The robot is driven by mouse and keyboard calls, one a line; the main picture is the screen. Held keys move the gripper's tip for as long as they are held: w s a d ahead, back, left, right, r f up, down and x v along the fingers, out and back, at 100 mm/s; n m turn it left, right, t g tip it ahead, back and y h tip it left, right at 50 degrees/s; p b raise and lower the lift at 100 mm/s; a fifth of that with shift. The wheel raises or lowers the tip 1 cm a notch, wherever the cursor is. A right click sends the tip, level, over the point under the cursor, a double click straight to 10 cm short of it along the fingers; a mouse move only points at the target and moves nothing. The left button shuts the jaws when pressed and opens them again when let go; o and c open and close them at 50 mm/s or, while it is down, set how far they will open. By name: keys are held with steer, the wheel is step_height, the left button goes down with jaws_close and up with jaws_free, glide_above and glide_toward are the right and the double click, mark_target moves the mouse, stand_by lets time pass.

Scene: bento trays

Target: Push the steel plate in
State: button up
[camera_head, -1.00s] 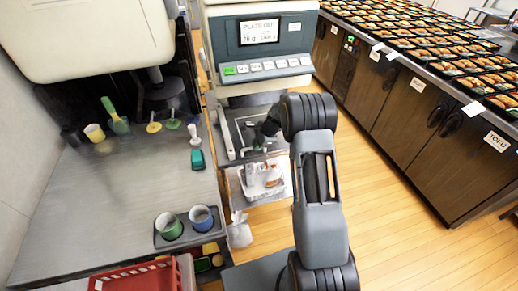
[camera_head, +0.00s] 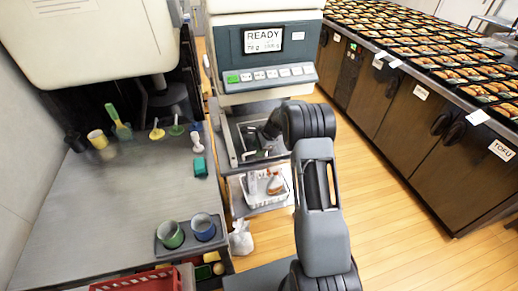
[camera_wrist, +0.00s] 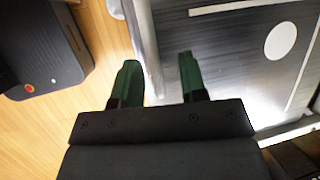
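The steel plate (camera_wrist: 225,55) is a grey sheet with a white round mark and a pale line, filling the right of the wrist view. A pale rim runs along its left edge. In the head view it is mostly hidden by my arm, in the bay under the machine (camera_head: 266,70), whose screen reads READY. My gripper (camera_wrist: 158,62) has two dark green fingers spread apart with nothing between them. The left finger shows over the wooden floor near the rim, the right finger over the plate. I cannot tell whether they touch it.
A white basket (camera_head: 266,188) with bottles stands below the bay. A red crate (camera_head: 140,281) is in front. Cabinets with bento trays (camera_head: 420,45) line the right; wooden floor is free between.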

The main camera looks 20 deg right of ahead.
steer(key=v, duration=1.3)
steer(key=shift+r, duration=0.35)
steer(key=shift+s+d, duration=0.1)
steer(key=shift+d, duration=0.05)
steer(key=s+f+n+g+h, duration=0.1)
steer(key=s+f+n, duration=0.2)
steer(key=s+n, duration=0.25)
steer(key=s+a+r+n+h, duration=0.1)
steer(key=s+a+r+n, duration=0.2)
steer(key=s, duration=0.4)
steer(key=s+a+r+n+t+h+p, duration=0.1)
steer(key=s+a+r+n, duration=0.2)
steer(key=s+r+n, duration=0.2)
steer(key=s+a+r+n+t+h, duration=0.1)
steer(key=s+a+r+n, duration=0.3)
steer(key=s, duration=0.7)
steer(key=shift+r+n+p, duration=0.15)
steer(key=shift+n+p, duration=0.2)
steer(key=shift+a, duration=0.1)
